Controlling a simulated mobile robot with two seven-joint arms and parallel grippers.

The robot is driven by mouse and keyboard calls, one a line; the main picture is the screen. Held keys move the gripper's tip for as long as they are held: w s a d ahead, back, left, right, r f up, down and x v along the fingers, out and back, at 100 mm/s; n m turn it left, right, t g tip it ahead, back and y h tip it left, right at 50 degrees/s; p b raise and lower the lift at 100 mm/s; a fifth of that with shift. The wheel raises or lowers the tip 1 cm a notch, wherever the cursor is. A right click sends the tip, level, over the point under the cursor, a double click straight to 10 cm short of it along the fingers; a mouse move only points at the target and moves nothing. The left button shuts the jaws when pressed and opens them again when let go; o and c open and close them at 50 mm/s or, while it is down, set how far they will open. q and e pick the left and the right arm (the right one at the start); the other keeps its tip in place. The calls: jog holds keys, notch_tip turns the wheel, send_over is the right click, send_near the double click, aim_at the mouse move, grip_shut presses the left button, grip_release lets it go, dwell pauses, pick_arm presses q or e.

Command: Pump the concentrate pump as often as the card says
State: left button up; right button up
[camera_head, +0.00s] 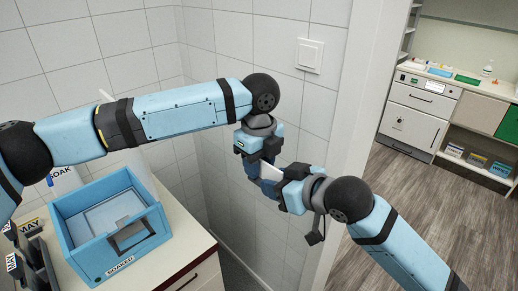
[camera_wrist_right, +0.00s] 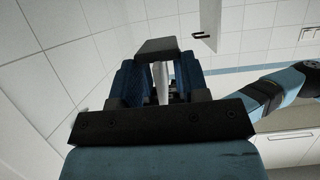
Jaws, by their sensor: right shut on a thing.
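My right gripper (camera_head: 274,184) is near the middle of the head view, in front of the tiled wall. It is shut on a thin white thing (camera_head: 270,173), which also shows edge-on between the fingers in the right wrist view (camera_wrist_right: 162,82). I cannot tell whether it is a card, and no writing on it can be read. My left gripper (camera_head: 262,163) points down just above and against the same place; its fingers are partly hidden, so its opening is unclear. I cannot make out a concentrate pump; my left arm hides part of the counter's back.
A blue box (camera_head: 77,240) labelled SOAKED stands on the counter (camera_head: 190,240) at left. A SOAK sign (camera_head: 64,181) is behind it. A dark rack (camera_head: 38,262) with a MAY label is at the far left. A wall edge lies right of my grippers.

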pick_arm(q)
jog(key=shift+f, duration=0.25)
grip_shut()
pick_arm(e)
jog(key=o, duration=1)
